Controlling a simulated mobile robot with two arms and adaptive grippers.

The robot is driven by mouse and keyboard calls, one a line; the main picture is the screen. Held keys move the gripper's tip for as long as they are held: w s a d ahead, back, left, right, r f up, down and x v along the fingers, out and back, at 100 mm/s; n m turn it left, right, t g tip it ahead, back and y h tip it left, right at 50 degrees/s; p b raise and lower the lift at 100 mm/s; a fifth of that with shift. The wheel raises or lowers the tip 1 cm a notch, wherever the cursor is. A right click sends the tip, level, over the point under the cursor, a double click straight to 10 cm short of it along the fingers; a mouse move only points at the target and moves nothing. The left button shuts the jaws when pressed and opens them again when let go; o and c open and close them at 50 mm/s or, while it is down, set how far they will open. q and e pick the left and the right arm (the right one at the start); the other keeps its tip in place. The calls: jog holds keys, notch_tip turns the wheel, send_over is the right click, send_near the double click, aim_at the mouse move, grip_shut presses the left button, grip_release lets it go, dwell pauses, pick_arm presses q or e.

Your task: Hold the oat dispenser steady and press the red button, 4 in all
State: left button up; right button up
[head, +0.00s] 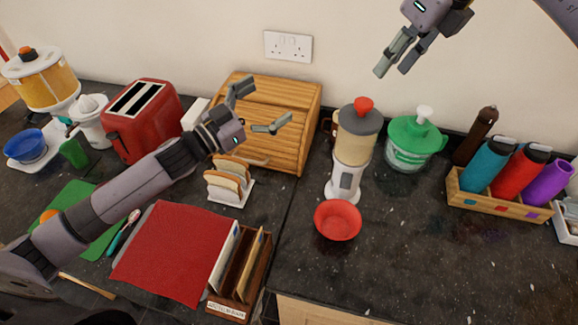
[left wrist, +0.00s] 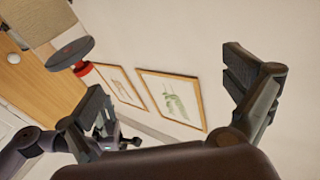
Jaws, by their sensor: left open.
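The oat dispenser (head: 352,146) stands upright on the dark counter, with a beige-filled clear hopper, a grey lid and a white base. Its red button (head: 363,105) sits on top of the lid. A red bowl (head: 338,220) stands at its foot. In the left wrist view the dispenser (left wrist: 32,20) is at the upper left, upside down, with its red button (left wrist: 82,68). My left gripper (head: 259,107) is open and empty, left of the dispenser and apart from it, in front of the bread box. My right gripper (head: 394,70) is raised above and right of the dispenser, open and empty.
The wooden bread box (head: 300,104) stands left of the dispenser, a green-lidded tub (head: 408,155) right of it. A toast rack (head: 228,188) stands below my left gripper. A bottle crate (head: 500,203) is at the right. The counter front right of the bowl is clear.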

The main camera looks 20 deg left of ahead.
aim_at(356, 139)
pick_arm(q)
jog(key=s+d+f+g+h, duration=0.1)
jog(key=s+d+f+g, duration=0.2)
jog(key=s+d+f, duration=0.65)
jog(key=shift+m, duration=0.4)
jog(key=x, duration=0.5)
jog(key=r+x, duration=0.1)
jog(key=x, duration=0.9)
jog(key=shift+w+r, duration=0.2)
jog(key=shift+r, duration=0.05)
jog(key=shift+c, duration=0.5)
jog(key=c, duration=1.8)
jog(key=shift+c, duration=0.2)
pick_arm(e)
grip_shut()
